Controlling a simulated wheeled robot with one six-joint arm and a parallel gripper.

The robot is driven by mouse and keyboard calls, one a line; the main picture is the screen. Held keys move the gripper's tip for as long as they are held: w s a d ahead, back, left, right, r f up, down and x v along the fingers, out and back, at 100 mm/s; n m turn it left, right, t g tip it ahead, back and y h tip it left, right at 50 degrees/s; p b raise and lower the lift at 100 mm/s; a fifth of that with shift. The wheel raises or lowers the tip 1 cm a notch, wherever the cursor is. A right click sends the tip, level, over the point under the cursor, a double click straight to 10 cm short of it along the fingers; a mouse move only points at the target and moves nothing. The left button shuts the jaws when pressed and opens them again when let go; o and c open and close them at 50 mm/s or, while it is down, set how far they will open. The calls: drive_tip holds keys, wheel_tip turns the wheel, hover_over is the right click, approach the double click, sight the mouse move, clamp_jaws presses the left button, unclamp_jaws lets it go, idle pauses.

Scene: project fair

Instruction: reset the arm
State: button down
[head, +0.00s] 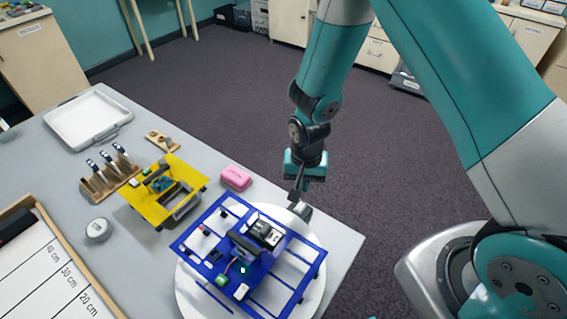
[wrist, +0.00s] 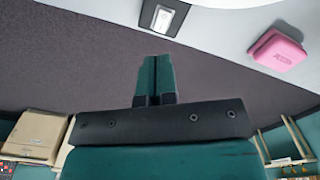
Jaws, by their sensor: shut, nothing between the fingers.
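My gripper (head: 297,194) hangs from my teal arm near the table's right edge in the head view, pointing down, just behind the white turntable. Its two fingers are shut together with nothing between them. The closed fingers also show in the wrist view (wrist: 154,78), over the dark carpet just off the table's edge. I cannot tell its exact height above the table.
A blue frame with electronics (head: 224,252) sits on the white round turntable (head: 189,292). A pink box (head: 236,178), yellow frame (head: 152,207), wooden tool rack (head: 97,189) and white tray (head: 88,117) are on the grey table (head: 50,160). Carpet (head: 220,100) beyond is clear.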

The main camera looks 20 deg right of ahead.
drive_tip(key=shift+r, duration=0.1)
drive_tip(key=s+a+r+n+y, duration=0.2)
drive_tip(key=s+r+n, duration=0.25)
drive_tip(key=r, duration=0.75)
drive_tip(key=s+a+r+n+y, duration=0.1)
drive_tip(key=s+a+r+n, duration=0.35)
drive_tip(key=r, duration=0.85)
drive_tip(key=s+d+r+n, duration=0.1)
drive_tip(key=s+r, duration=0.1)
drive_tip(key=s, duration=0.2)
drive_tip(key=s+r+n+y, duration=0.1)
drive_tip(key=s+r+n, duration=0.1)
drive_tip(key=s, duration=0.3)
drive_tip(key=shift+s+d+r, duration=0.3)
drive_tip(key=shift+d, duration=0.1)
drive_tip(key=shift+w, duration=0.1)
